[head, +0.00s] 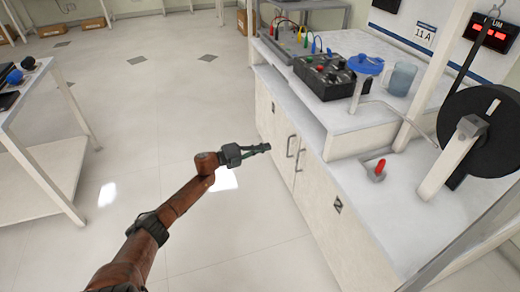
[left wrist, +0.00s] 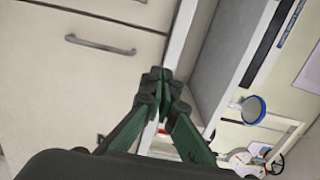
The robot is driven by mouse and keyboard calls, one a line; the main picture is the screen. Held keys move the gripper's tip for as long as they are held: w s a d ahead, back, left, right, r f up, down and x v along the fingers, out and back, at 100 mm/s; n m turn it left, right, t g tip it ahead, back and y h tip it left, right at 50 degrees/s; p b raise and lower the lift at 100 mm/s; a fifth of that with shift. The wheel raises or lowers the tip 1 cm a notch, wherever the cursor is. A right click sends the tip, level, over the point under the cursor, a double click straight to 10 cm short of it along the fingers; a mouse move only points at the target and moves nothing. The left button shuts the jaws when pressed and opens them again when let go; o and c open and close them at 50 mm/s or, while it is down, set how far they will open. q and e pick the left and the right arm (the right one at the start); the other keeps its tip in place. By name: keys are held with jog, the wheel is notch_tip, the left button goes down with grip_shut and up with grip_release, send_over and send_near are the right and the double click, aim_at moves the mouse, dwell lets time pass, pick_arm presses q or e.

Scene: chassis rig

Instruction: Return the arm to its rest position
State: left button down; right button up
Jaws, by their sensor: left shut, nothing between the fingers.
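My left arm reaches up from the bottom left of the head view. Its gripper (head: 262,149) is shut and empty, over open floor just left of the bench cabinet (head: 290,120). In the left wrist view the green fingers (left wrist: 160,85) meet at their tips with nothing between them. Behind them are a cabinet front with a metal handle (left wrist: 100,44) and the bench edge. My right gripper is not in the head view.
The bench carries a black box with knobs (head: 324,76), a blue-topped stand (head: 366,65), a beaker (head: 401,79), a red-handled switch (head: 380,168) and a large black wheel (head: 480,130). A white table (head: 40,75) stands at left. The floor between is clear.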

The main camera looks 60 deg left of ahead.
pick_arm(q)
jog(key=shift+s+a, duration=0.1)
jog(key=shift+s, duration=1)
jog(key=shift+f, duration=0.1)
